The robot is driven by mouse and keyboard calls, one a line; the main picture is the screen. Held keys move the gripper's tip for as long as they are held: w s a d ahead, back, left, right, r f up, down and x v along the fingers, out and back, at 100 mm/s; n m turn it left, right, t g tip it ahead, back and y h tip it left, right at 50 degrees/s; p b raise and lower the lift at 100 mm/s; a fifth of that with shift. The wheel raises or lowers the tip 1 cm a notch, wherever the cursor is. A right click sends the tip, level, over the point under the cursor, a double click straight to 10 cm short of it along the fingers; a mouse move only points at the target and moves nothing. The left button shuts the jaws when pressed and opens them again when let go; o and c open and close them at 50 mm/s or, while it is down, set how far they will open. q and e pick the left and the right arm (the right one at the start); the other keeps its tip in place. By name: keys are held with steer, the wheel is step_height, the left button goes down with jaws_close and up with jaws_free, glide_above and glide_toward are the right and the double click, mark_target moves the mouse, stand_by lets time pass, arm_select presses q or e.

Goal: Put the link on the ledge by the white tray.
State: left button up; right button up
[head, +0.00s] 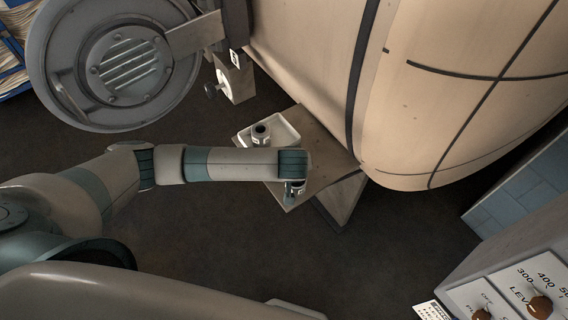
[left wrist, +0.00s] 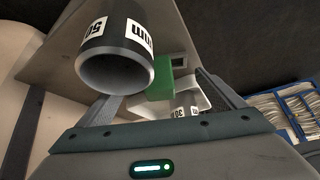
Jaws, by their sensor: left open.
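A dark grey hollow cylinder with white printed labels, seemingly the link (left wrist: 115,60), is close up in the left wrist view, near the left-hand finger. My left gripper (left wrist: 165,100) is open, its fingers apart on either side of the view. In the head view my left gripper (head: 295,188) is at the near edge of the ledge (head: 322,150), largely hidden by my wrist. The white tray (head: 287,130) sits on the ledge, partly behind my forearm. Whether the link touches the ledge or a finger I cannot tell.
A similar dark labelled cylinder (head: 261,133) stands in the tray. A green block (left wrist: 160,82) shows between my fingers. The large beige vessel (head: 430,90) rises beside the ledge. A round grey door (head: 125,65) is at upper left, a control panel (head: 520,290) at lower right.

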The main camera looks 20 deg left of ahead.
arm_select(q)
steer(key=b+v, duration=0.1)
steer(key=v, duration=1)
steer(key=shift+d, duration=0.1)
stand_by(0.5)
